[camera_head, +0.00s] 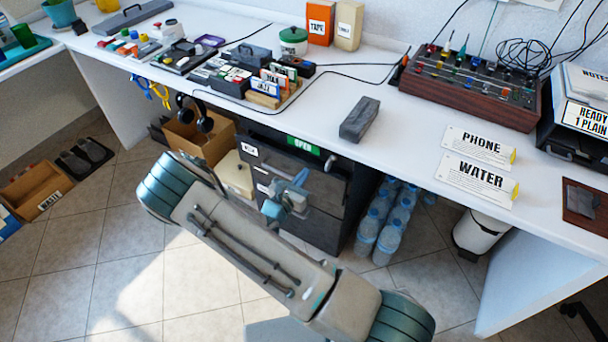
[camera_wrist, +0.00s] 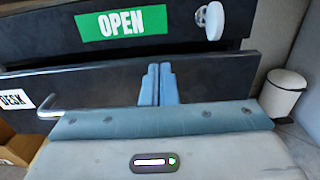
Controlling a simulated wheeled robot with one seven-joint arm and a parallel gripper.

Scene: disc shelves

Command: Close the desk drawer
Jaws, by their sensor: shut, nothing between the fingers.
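The desk drawer (camera_wrist: 100,85) is a dark front with a white DESK label and a metal bar handle (camera_wrist: 50,107). In the wrist view it lies below the upper front with the green OPEN sign (camera_wrist: 122,23). A narrow strip shows above its top edge, so it seems to stand out a little; how far I cannot tell. My gripper (camera_wrist: 158,84) has its blue fingers together and empty, in front of the drawer front, right of the handle. Contact is not clear. In the head view, my gripper (camera_head: 290,194) and arm partly hide the drawer cabinet (camera_head: 322,228).
Water bottles (camera_head: 388,228) stand on the floor right of the cabinet, with a white bin (camera_head: 482,233) further right. A cardboard box (camera_head: 196,138) with headphones is left of it. The white desktop (camera_head: 400,120) overhangs the cabinet. A round white knob (camera_wrist: 210,20) sticks out above.

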